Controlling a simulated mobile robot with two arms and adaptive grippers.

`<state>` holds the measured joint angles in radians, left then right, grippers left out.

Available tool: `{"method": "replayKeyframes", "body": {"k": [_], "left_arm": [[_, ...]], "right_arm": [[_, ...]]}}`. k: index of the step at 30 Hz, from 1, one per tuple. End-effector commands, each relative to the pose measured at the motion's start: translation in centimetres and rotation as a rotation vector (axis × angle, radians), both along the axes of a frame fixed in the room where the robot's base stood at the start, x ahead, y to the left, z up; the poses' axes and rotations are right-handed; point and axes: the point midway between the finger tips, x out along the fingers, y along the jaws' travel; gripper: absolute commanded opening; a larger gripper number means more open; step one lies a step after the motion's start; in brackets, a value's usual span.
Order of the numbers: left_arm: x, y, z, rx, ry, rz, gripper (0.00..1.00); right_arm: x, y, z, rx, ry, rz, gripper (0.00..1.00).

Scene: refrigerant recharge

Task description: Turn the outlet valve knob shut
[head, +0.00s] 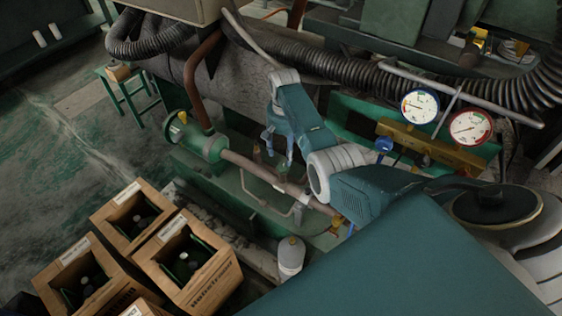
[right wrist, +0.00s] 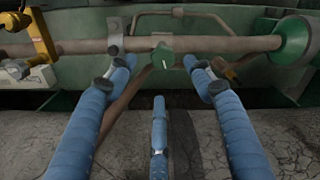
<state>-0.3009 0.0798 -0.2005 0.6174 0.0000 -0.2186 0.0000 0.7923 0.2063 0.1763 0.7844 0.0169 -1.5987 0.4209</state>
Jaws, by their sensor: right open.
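The green outlet valve knob (right wrist: 163,56) sits on a brownish horizontal pipe (right wrist: 230,44) in the right wrist view, with a pale line on its face. My right gripper (right wrist: 160,74) is open, its blue fingers pointing toward the pipe. Two fingertips lie left and right of the knob and the third lies below it, with visible gaps in the picture. In the head view my right gripper (head: 277,150) hangs over the same pipe (head: 250,166), and the knob is too small to tell clearly. My left gripper is out of view.
A green flanged cylinder (head: 205,147) ends the pipe. A yellow-handled fitting (right wrist: 40,38) stands at its other end. Open floor lies at the left.

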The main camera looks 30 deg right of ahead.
Motion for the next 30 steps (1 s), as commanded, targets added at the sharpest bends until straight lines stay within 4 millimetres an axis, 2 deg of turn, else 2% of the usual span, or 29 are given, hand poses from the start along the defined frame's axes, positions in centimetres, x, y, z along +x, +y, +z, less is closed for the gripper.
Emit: {"method": "replayKeyframes", "body": {"k": [1,6,12,17,24,25,30], "left_arm": [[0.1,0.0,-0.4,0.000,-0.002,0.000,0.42],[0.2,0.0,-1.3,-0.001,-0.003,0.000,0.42],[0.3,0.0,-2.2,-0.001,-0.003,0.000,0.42],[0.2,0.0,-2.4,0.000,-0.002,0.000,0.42],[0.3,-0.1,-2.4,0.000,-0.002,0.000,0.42],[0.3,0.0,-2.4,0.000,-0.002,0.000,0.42],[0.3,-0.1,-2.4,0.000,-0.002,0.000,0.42]], "right_arm": [[-0.1,0.1,-1.3,0.002,0.004,0.001,0.52],[0.0,0.1,-4.7,0.001,0.003,0.001,0.52],[0.1,0.0,-7.3,-0.001,-0.001,0.001,0.52],[0.1,0.0,-8.0,-0.001,-0.002,0.001,0.52],[0.1,0.0,-8.0,-0.001,-0.002,0.001,0.52],[0.1,0.0,-8.0,-0.001,-0.002,0.001,0.50],[0.1,0.0,-8.0,-0.001,-0.001,0.001,0.16]]}}
